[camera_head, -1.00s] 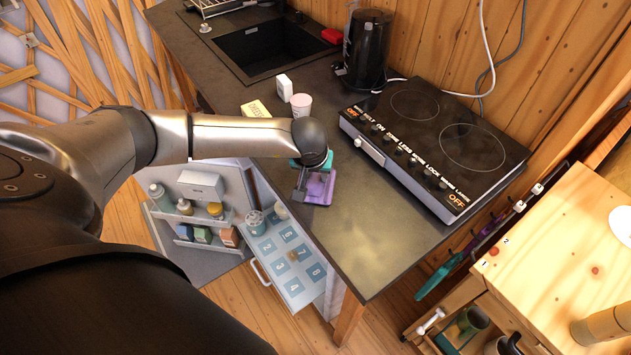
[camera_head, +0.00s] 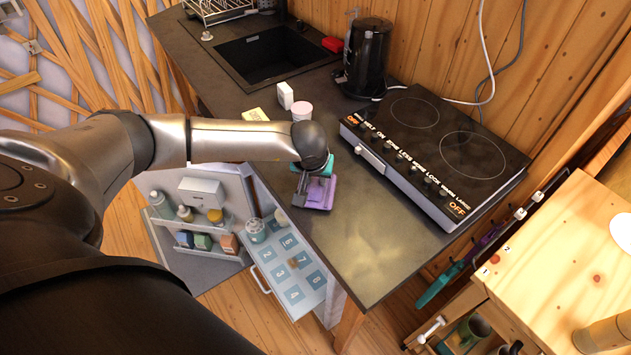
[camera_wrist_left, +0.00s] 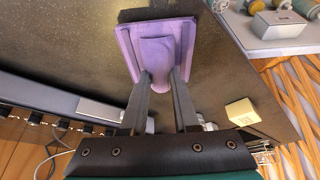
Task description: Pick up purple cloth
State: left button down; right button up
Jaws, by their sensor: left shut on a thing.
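The purple cloth (camera_head: 321,194) lies on the dark counter (camera_head: 372,240) near its front edge, left of the stove. In the left wrist view the purple cloth (camera_wrist_left: 163,42) is spread flat at its far part, and its near part is bunched up between the fingers. My left gripper (camera_head: 300,196) is over the cloth, and in the left wrist view its two fingers (camera_wrist_left: 160,82) are shut on the bunched part. Part of the cloth is hidden by the gripper in the head view. A teal patch shows beside the wrist. My right gripper is not in view.
A black stove (camera_head: 435,150) stands to the right, with a black kettle (camera_head: 367,55) behind. A pink-white cup (camera_head: 302,111), a white box (camera_head: 285,95) and a yellow block (camera_head: 255,114) stand behind my wrist. An open numbered drawer (camera_head: 290,270) juts out below the counter.

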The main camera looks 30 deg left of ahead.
aim_at(316, 182)
pick_arm(q)
notch_tip(316, 182, up, 19)
dwell(0.4)
jog(key=c, duration=1.2)
grip_release()
jog(key=shift+c, duration=0.2)
grip_shut()
